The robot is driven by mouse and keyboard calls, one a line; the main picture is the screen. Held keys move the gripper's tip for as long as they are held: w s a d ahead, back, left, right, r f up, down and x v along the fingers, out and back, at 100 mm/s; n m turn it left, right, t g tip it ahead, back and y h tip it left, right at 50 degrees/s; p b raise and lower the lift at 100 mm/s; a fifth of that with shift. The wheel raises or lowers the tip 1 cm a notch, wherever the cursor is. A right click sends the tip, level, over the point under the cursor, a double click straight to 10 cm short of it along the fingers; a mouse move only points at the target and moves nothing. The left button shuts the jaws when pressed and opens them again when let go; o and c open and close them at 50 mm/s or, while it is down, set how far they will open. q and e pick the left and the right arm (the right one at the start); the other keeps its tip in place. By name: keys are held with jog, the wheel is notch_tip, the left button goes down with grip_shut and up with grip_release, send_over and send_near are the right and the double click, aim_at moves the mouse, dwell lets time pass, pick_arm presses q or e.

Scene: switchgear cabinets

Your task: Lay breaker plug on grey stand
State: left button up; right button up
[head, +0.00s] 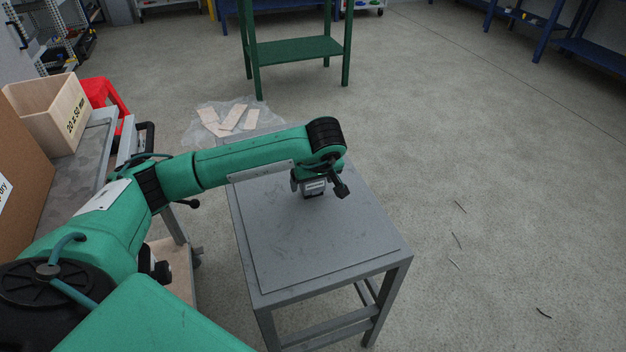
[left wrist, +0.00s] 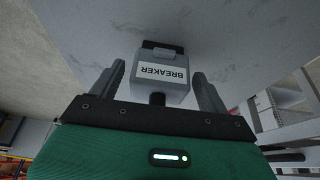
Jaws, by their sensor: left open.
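The breaker plug (head: 314,187) is a small light-grey block at the top of the grey stand (head: 330,245), under the end of my left arm. In the left wrist view the plug (left wrist: 162,70) shows its white BREAKER label, upside down in the picture, with a dark stem towards my gripper. My left gripper (head: 318,183) is open, its two fingers on either side of the plug with a gap to each side. The plug appears to rest on the stand's top, though the contact is partly hidden. My right gripper is not in view.
Wooden pieces lie on a plastic sheet (head: 205,125) beyond the stand. A green table (head: 295,48) stands farther back. The floor at right is mostly clear.

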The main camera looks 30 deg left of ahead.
pick_arm(q)
jog(key=p+v, duration=0.1)
jog(key=v, duration=1.1)
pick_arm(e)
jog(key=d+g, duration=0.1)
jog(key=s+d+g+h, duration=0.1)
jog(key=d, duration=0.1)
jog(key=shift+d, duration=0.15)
pick_arm(q)
jog(key=shift+a+r, duration=0.1)
